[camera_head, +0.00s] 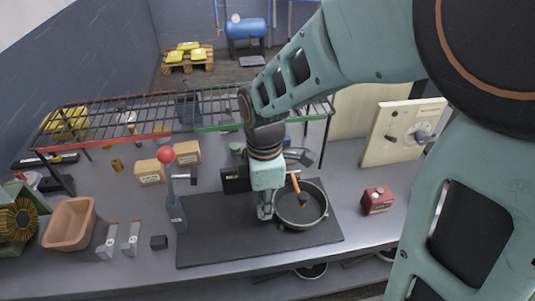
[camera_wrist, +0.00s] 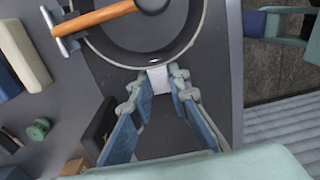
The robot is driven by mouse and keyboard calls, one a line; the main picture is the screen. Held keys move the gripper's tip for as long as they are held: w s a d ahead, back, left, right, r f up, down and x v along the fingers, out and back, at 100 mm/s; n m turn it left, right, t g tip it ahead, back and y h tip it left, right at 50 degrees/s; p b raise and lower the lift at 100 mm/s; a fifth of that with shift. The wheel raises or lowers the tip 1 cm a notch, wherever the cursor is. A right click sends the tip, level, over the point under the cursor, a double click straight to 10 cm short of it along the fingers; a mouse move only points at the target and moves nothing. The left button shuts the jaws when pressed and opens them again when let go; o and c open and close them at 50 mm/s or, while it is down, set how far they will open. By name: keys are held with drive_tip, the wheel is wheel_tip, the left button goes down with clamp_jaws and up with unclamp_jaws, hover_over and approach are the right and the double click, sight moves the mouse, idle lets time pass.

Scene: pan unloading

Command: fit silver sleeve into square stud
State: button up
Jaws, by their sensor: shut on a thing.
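A small pale silver piece (camera_wrist: 158,79) sits between my fingertips in the wrist view, against the near rim of a round grey pan (camera_wrist: 150,35). I take it for the silver sleeve, but cannot tell whether it is joined to the pan. My gripper (camera_wrist: 160,86) is shut on it. In the head view my gripper (camera_head: 265,210) points down at the left side of the pan (camera_head: 310,218), low over the dark mat (camera_head: 215,243). I cannot make out a square stud.
A lever with a red ball (camera_head: 166,155) stands at the mat's left. A red box (camera_head: 377,200) is right; a wire rack (camera_head: 180,118) spans behind.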

drive_tip(key=o, duration=0.9)
wheel_tip(320, 180, up, 8)
drive_tip(key=shift+f, duration=0.2)
